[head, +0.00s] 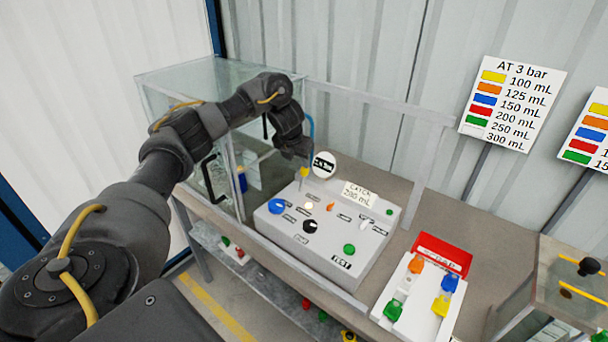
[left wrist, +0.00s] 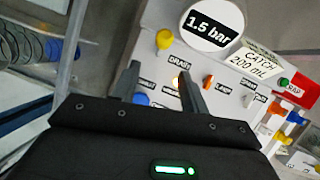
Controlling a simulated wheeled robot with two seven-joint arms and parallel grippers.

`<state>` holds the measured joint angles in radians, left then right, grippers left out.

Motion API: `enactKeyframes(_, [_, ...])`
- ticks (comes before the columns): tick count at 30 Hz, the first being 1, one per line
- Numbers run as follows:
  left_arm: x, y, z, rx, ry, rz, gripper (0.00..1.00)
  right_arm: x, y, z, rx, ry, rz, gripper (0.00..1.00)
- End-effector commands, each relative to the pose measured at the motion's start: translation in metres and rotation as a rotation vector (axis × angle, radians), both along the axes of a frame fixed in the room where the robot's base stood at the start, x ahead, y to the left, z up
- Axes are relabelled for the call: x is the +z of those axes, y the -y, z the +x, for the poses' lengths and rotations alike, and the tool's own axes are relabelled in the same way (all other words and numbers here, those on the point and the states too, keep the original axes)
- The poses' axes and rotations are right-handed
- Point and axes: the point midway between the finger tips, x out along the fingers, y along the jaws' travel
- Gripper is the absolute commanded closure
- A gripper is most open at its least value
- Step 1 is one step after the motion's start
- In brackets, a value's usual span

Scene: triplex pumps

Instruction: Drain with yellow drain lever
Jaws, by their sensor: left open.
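The yellow drain lever (head: 304,172) stands at the back left of the grey control box (head: 338,266). In the left wrist view the yellow knob (left wrist: 164,39) shows just beyond my fingertips, near a label that seems to read DRAIN. My left gripper (head: 301,160) hangs above the back left of the box, pointing down. Its two dark fingers (left wrist: 158,72) are apart with nothing between them, and the knob appears ahead of the gap. I cannot tell whether they touch it. My right gripper is in neither view.
A round gauge (head: 324,165) reading 1.5 bar and a "CATCH 200 mL" card (head: 359,194) stand close to the lever. The box also bears blue (head: 277,206), black, orange and green controls. A glass tank (head: 190,85) is behind left; a red-topped panel (head: 443,254) is right.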

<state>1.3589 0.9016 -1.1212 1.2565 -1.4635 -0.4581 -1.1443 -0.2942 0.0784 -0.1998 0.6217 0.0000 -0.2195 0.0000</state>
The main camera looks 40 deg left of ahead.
Motion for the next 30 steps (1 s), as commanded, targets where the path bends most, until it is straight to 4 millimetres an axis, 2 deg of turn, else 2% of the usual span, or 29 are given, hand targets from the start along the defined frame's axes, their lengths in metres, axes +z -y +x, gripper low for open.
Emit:
enactKeyframes(3, [-0.02, 0.0, 0.007, 0.002, -0.004, -0.004, 0.55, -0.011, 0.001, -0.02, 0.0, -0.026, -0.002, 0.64])
enactKeyframes(5, [-0.032, -0.001, 0.01, 0.003, -0.008, -0.005, 0.55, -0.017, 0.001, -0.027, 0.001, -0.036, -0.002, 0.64])
enactKeyframes(7, [-0.041, -0.004, 0.015, 0.004, -0.008, -0.004, 0.55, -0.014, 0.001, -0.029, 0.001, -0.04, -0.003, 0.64])
enactKeyframes(10, [-0.056, -0.008, 0.021, 0.005, -0.009, -0.004, 0.55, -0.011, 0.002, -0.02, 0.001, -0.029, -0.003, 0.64])
enactKeyframes(15, [-0.079, -0.012, 0.03, 0.006, -0.007, -0.003, 0.55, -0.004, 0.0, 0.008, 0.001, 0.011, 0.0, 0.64])
enactKeyframes(18, [-0.089, -0.014, 0.035, 0.006, -0.006, -0.003, 0.55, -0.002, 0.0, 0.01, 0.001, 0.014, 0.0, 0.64])
enactKeyframes(26, [-0.098, -0.015, 0.038, 0.003, -0.005, -0.001, 0.55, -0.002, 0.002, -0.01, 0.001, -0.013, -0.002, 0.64])
enactKeyframes(30, [-0.098, -0.015, 0.038, 0.003, -0.004, -0.001, 0.55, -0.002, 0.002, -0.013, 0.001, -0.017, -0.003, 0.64])
